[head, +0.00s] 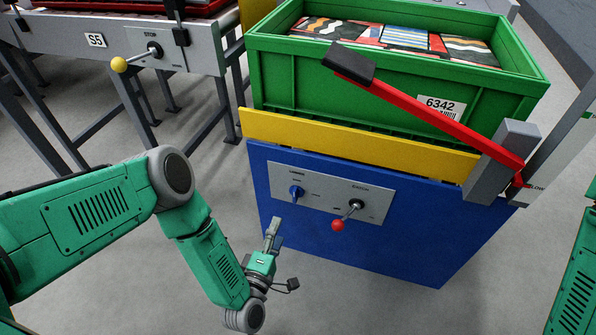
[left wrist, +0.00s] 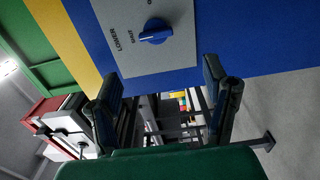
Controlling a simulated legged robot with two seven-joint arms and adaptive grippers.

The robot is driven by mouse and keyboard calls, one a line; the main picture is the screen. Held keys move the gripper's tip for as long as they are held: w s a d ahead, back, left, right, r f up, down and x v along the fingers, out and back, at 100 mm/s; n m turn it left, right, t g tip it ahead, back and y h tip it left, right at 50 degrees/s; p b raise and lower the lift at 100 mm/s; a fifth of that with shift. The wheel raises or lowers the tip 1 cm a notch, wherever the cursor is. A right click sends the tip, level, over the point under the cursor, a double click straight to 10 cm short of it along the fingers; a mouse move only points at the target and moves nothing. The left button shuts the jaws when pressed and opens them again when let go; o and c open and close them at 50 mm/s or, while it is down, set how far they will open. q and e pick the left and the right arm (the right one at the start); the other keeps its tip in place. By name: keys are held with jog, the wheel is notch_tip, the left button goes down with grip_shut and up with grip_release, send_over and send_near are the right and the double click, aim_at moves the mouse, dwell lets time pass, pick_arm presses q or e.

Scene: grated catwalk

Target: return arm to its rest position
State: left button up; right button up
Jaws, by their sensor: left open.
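My left arm (head: 110,215) is green and comes in from the left in the head view. My left gripper (head: 272,235) is open and empty, in front of the lower left part of the blue cabinet (head: 420,245). In the left wrist view the two fingers (left wrist: 165,95) stand apart with nothing between them. A blue knob (left wrist: 155,32) on a grey panel lies beyond the fingertips there. The same blue knob (head: 296,191) shows just above the gripper in the head view. Only a green part of my right arm (head: 575,280) shows at the right edge; its gripper is out of view.
The panel also has a red-tipped lever (head: 338,224). A green crate (head: 300,85) marked 6342 sits above, with a red bar (head: 435,117) across its front. A yellow-knobbed lever (head: 120,64) is on the S5 conveyor at left. Grey floor (head: 370,300) in front is clear.

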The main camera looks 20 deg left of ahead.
pick_arm(q)
jog(key=shift+d, duration=0.1)
jog(key=s+d+f+m+g+h, duration=0.1)
jog(key=s+f+m+g+h, duration=0.15)
jog(key=s+m+g, duration=0.75)
jog(key=s+a+r+m+g+y, duration=0.2)
jog(key=s+a+r+m+g, duration=0.15)
jog(key=s+a, duration=0.3)
jog(key=s+a+r+m+g+y, duration=0.1)
jog(key=s+a+r+m+g, duration=0.25)
jog(key=s+a+m, duration=0.35)
notch_tip(320, 180, up, 17)
jog(key=s+d+n+p, duration=0.1)
jog(key=d+n+p, duration=0.1)
jog(key=p, duration=1.6)
jog(key=shift+r, duration=0.2)
jog(key=shift+f, duration=0.1)
